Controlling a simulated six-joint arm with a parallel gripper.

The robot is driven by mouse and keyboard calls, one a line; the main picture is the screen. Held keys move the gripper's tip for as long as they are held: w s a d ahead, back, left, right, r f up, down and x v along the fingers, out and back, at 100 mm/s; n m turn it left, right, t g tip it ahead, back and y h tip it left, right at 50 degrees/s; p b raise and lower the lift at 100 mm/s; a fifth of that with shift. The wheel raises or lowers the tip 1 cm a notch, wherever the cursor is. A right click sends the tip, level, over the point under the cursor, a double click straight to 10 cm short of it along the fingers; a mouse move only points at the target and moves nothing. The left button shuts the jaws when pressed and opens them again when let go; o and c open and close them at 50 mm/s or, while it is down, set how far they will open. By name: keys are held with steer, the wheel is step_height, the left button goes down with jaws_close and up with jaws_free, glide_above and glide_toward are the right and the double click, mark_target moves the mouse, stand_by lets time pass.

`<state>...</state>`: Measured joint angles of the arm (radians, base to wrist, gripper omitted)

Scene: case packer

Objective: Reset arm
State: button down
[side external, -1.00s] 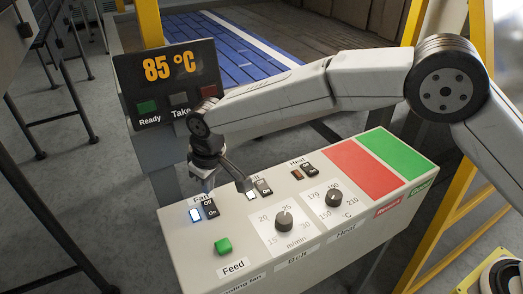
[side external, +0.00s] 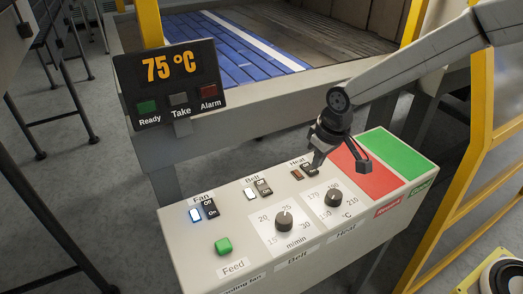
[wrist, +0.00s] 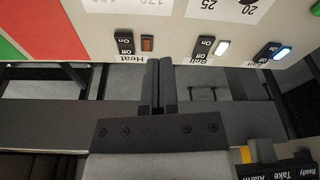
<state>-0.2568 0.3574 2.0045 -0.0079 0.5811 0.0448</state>
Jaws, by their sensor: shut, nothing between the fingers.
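My gripper (side external: 316,165) is over the back edge of the control panel (side external: 235,250), close to the Heat switch (side external: 309,169). In the wrist view my gripper (wrist: 158,66) has its two dark fingers together with nothing between them. The Heat switch (wrist: 124,44) lies beside the fingertips there; I cannot tell whether they touch the panel. The Heat lamp (wrist: 147,43) is dull red. The Belt lamp (side external: 249,194) and the Fan lamp (side external: 195,215) glow. The Belt switch (side external: 263,187) and Fan switch (side external: 210,208) stand clear of my gripper.
A display (side external: 168,70) reads 75 °C above Ready, Take and Alarm lamps. The panel also carries a green Feed button (side external: 223,246), a speed knob (side external: 284,221), a heat knob (side external: 333,197) and red (side external: 378,183) and green (side external: 402,157) areas. A yellow frame (side external: 480,150) stands at right.

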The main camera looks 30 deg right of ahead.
steer(key=s+d+f+m, duration=0.1)
steer(key=s+d+m, duration=0.1)
steer(key=s+d, duration=0.9)
steer(key=s, duration=0.3)
steer(key=shift+f, duration=0.3)
steer(key=shift+w, duration=0.1)
